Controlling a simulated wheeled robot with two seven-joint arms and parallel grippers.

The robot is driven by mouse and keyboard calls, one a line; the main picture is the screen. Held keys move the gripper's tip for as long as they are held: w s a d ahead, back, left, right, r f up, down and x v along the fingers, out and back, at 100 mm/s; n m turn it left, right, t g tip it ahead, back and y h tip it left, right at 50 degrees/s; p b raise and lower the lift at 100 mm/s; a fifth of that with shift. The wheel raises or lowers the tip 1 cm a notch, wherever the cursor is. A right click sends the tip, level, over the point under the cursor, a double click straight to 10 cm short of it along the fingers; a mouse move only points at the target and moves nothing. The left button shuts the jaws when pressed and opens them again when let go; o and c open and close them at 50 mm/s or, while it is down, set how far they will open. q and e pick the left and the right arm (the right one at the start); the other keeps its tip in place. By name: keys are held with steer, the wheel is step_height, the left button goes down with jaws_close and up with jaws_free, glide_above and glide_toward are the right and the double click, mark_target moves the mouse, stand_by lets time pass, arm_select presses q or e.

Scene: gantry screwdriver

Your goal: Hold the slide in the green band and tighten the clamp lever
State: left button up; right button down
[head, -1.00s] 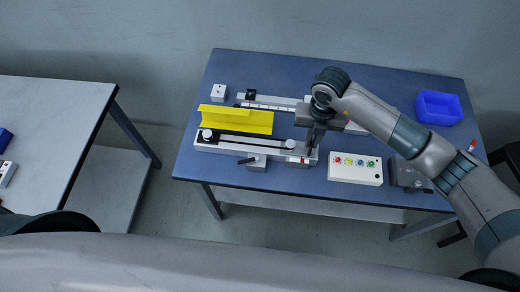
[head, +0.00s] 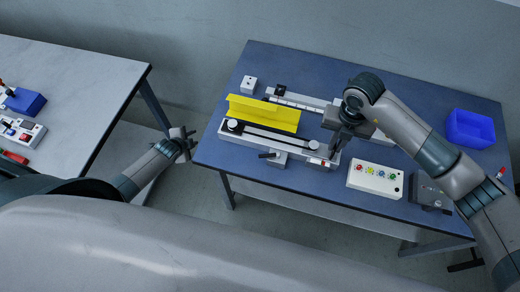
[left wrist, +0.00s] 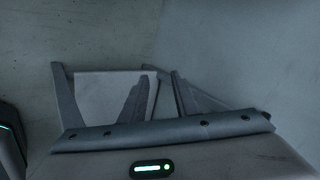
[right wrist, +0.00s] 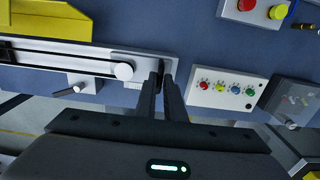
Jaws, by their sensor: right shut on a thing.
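My left gripper (head: 187,141) is open and empty, left of the blue table. I cannot make out a green band.
A white button box (head: 375,180), a dark grey device (head: 428,193) and a blue bin (head: 470,129) occupy the blue table's right side. A small white box (head: 249,83) stands at the back left. A grey table (head: 75,75) is at left. The blue table's front left is clear.

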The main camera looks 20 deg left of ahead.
arm_select(q)
steer(key=w+d+r+h, duration=0.1)
steer(key=w+d+r, duration=0.2)
steer(key=w+r, duration=0.35)
steer(key=w+d+r+t+h, duration=0.1)
steer(key=w+d+r, duration=0.2)
steer(key=r, duration=0.6)
steer(key=w+d+r+h, duration=0.1)
steer(key=w+d+r, duration=0.1)
steer(key=w+r, duration=0.35)
steer(key=s+d+r+g, duration=0.1)
steer(key=s+d+r, duration=0.2)
steer(key=d+r, duration=0.1)
steer(key=s+d+r+h, duration=0.1)
steer(key=s+d+r, duration=0.2)
steer(key=d+r, duration=0.2)
steer(key=s+d+r+g+h, duration=0.1)
steer(key=s+d+r, duration=0.2)
steer(key=d+r, duration=0.1)
steer(key=shift+s+d+r+g, duration=0.15)
steer(key=shift+d+r+g, duration=0.15)
steer(key=shift+r, duration=0.05)
steer(key=s+d+g, duration=0.2)
steer(key=s, duration=0.6)
steer(key=s+d+g, duration=0.2)
steer(key=s+d, duration=0.1)
steer(key=s, duration=0.5)
steer(key=shift+s+d+g, duration=0.25)
steer(key=shift+d+g, duration=0.1)
steer(key=shift+g, duration=0.05)
